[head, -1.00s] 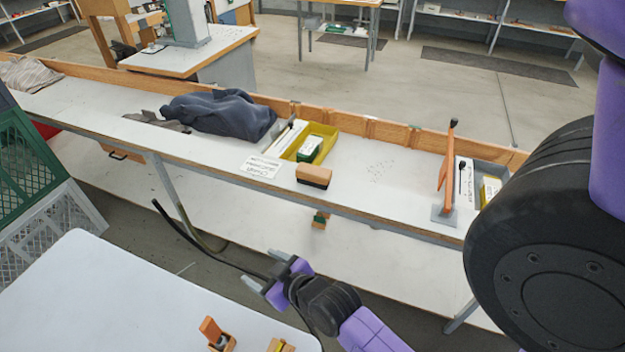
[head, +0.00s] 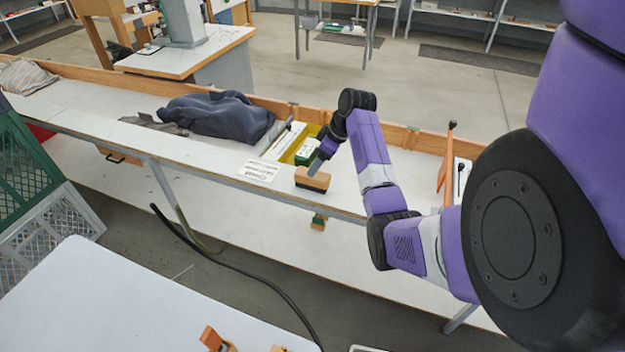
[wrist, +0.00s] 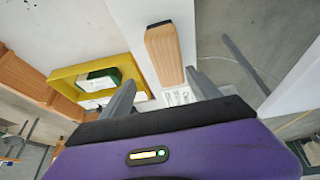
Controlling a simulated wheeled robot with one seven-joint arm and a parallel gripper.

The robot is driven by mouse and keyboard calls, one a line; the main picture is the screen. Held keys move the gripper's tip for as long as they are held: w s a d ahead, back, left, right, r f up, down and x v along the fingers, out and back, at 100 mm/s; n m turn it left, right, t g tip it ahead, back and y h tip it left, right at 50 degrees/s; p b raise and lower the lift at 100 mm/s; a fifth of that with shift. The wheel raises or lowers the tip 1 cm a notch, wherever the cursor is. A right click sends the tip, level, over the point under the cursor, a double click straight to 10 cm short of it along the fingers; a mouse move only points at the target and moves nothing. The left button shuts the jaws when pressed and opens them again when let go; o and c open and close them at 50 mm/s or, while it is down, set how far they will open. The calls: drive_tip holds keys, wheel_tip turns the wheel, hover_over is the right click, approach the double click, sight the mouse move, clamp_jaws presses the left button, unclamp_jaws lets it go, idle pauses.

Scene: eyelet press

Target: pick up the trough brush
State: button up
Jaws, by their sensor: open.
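The trough brush (head: 313,180), a tan wooden block with dark bristles beneath, lies near the front edge of the long white bench. My gripper (head: 317,166) is directly above it in the head view, pointing down, and overlaps its top edge. In the wrist view the brush (wrist: 165,55) extends away from my gripper (wrist: 159,76), its near end between the two open grey fingers. The fingers look empty; I cannot tell the exact height between them and the brush.
A yellow bin (wrist: 62,77) with a green-and-white box (head: 305,152) stands just behind the brush. A printed card (head: 259,169) and a dark cloth (head: 215,115) lie to the left. An orange upright piece (head: 446,165) stands to the right.

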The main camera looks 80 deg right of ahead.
sight(316, 174)
drive_tip(key=shift+s+a+y, duration=0.2)
drive_tip(key=shift+s+y, duration=0.1)
drive_tip(key=shift+a+f+n, duration=0.1)
drive_tip(key=shift+f+n, duration=0.05)
drive_tip(key=shift+n, duration=0.15)
drive_tip(key=shift+s+a+p+x, duration=0.15)
drive_tip(key=shift+p+x, duration=0.15)
drive_tip(key=shift+x, duration=0.95)
drive_tip(key=shift+s+a+p+x, duration=0.1)
drive_tip(key=shift+a+p+x, duration=0.15)
drive_tip(key=shift+x, duration=0.95)
drive_tip(key=shift+s+a+p+x, duration=0.1)
drive_tip(key=shift+p+x, duration=0.25)
drive_tip(key=shift+x, duration=0.9)
drive_tip(key=shift+w+f, duration=0.1)
drive_tip(key=shift+f, duration=0.15)
drive_tip(key=c, duration=1.5)
drive_tip(key=shift+c, duration=0.2)
drive_tip(key=shift+r, duration=0.1)
wheel_tip(316, 174, up, 20)
drive_tip(key=b, duration=0.2)
